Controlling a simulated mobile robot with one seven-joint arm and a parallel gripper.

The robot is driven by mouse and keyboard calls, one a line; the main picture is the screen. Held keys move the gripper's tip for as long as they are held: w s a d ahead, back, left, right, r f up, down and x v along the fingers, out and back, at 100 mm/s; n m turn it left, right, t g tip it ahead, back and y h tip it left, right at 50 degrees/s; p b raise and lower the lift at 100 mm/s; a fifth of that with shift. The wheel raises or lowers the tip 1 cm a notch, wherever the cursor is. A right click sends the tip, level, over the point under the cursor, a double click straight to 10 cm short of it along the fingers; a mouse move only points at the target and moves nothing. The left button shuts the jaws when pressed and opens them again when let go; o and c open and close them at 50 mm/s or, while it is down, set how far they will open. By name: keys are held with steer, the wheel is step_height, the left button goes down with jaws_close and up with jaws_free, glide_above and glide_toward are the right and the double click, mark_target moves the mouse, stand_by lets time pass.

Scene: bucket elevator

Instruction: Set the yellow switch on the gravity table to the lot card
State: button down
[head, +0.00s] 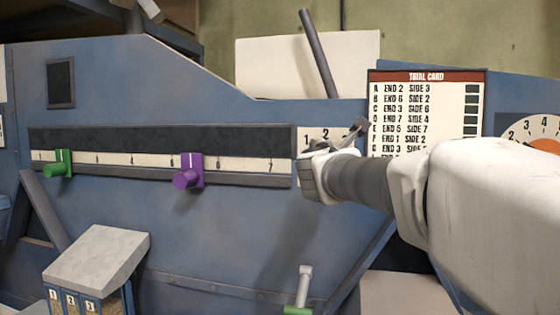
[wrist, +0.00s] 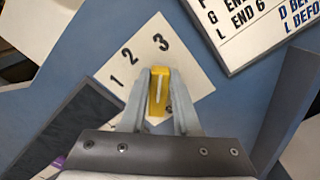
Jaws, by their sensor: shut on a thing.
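The yellow switch (wrist: 158,92) shows in the wrist view between the two fingers of my gripper (wrist: 160,85), which is shut on it. A pale line runs along the switch. The switch sits on a white plate (wrist: 188,62) marked 1, 2 and 3, and its tip is below the 3 in that view. In the head view my gripper (head: 345,138) is in front of the same plate (head: 308,140) and hides the switch and part of the plate. The trial card (head: 427,77) hangs right of the plate; my arm covers its lower lines. No separate lot card can be made out.
A long scale with a green slider (head: 59,163) and a purple slider (head: 188,171) lies left of my gripper. An orange dial (head: 540,135) is at the right edge. A grey lever (head: 304,285) and a box with numbered slots (head: 97,258) are below.

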stand_by(0.3)
steer(key=c, duration=0.6)
jaws_free()
steer(key=shift+c, duration=0.2)
